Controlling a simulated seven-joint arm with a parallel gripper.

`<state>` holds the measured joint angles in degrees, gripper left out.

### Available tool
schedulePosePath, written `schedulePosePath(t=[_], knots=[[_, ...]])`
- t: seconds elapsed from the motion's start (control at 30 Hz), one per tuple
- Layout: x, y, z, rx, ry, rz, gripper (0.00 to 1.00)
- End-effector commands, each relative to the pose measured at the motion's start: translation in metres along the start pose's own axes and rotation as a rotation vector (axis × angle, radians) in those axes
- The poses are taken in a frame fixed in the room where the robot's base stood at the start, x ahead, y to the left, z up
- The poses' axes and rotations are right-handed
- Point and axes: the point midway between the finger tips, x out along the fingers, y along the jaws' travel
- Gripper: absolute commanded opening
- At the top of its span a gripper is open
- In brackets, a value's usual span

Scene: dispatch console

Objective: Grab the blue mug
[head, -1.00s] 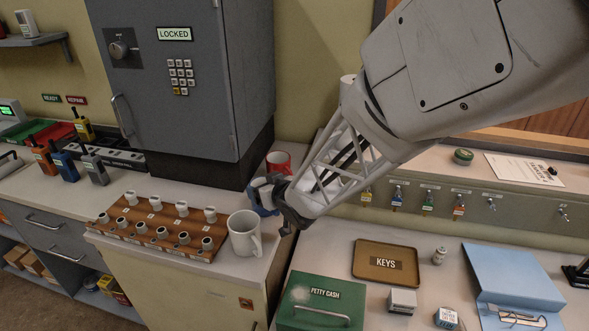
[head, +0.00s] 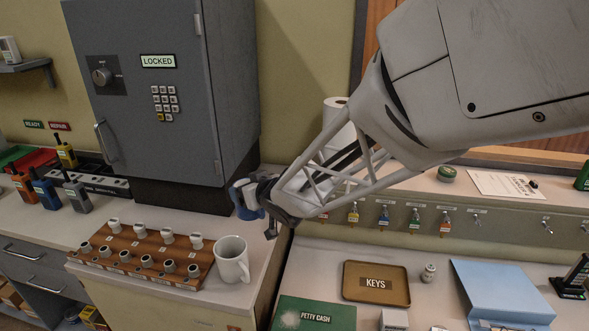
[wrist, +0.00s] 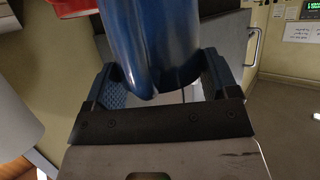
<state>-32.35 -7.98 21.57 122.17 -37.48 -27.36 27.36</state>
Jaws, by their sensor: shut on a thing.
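The blue mug (wrist: 155,40) fills the top middle of the wrist view, between the two blue-padded fingers of my gripper (wrist: 160,85). My gripper is shut on it. In the head view my gripper (head: 250,200) is over the left counter, in front of the safe's lower right corner and behind the white mug. Some blue shows at its tip there. I cannot tell how much of that is mug and how much is finger pad.
The grey safe (head: 150,110) stands behind. A keys tray (head: 376,298) and a green petty cash box (head: 312,318) are at the right. Something red (wrist: 70,5) shows in the wrist view.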

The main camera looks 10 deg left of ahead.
Motion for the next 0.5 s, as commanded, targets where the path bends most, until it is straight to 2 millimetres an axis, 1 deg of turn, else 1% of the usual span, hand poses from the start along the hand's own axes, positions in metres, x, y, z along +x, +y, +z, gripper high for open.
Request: schedulePosePath(t=[0.03,0.2,0.5], knots=[[-0.003,0.000,-0.007,-0.002,0.002,0.000,0.33],[-0.008,0.000,-0.020,-0.001,0.001,0.000,0.33],[-0.010,0.000,-0.024,0.000,0.000,0.000,0.33]])
